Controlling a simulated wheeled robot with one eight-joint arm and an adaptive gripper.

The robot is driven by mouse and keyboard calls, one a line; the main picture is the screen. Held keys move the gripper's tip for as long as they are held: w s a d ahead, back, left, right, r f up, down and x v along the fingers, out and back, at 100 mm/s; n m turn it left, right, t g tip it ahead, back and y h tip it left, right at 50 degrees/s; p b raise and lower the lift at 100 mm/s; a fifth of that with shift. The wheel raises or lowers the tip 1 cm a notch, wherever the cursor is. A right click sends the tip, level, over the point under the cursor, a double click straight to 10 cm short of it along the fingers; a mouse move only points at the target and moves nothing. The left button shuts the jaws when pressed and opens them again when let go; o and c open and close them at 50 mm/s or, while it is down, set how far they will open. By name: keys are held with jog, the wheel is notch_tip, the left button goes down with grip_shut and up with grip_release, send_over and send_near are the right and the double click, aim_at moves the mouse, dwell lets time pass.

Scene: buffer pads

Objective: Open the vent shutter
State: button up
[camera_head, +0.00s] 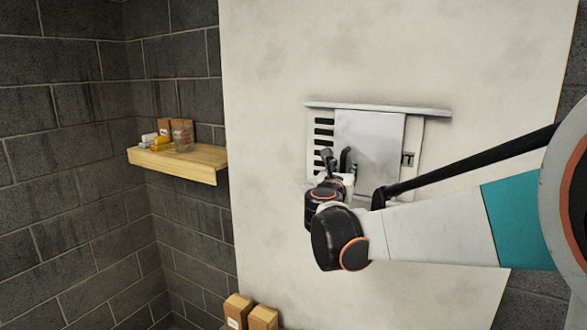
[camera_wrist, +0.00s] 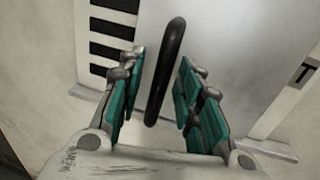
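The vent shutter is a pale flat panel (camera_head: 375,130) in a wall frame under a top rail (camera_head: 380,108). Dark slots (camera_head: 322,140) show to its left, and the panel covers the middle of the vent. In the wrist view, the shutter (camera_wrist: 225,40) carries a black upright bar handle (camera_wrist: 167,75). My gripper (camera_head: 338,166) is at the panel's lower left. In the wrist view, my gripper (camera_wrist: 160,92) is open, with the handle between its teal-padded fingers and a gap on each side. My arm hides the lower part of the vent in the head view.
Two cardboard boxes (camera_head: 250,314) stand low at the bottom. The pale wall panel (camera_head: 265,190) around the vent is otherwise bare.

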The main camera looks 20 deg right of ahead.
aim_at(362, 169)
jog(key=shift+w, duration=0.2)
jog(key=shift+s+d, duration=0.1)
grip_shut()
jog(key=shift+s+d, duration=1.8)
jog(key=shift+d, duration=0.1)
jog(key=shift+a, duration=0.1)
jog(key=shift+w, duration=0.1)
grip_release()
jog(key=shift+a, duration=0.1)
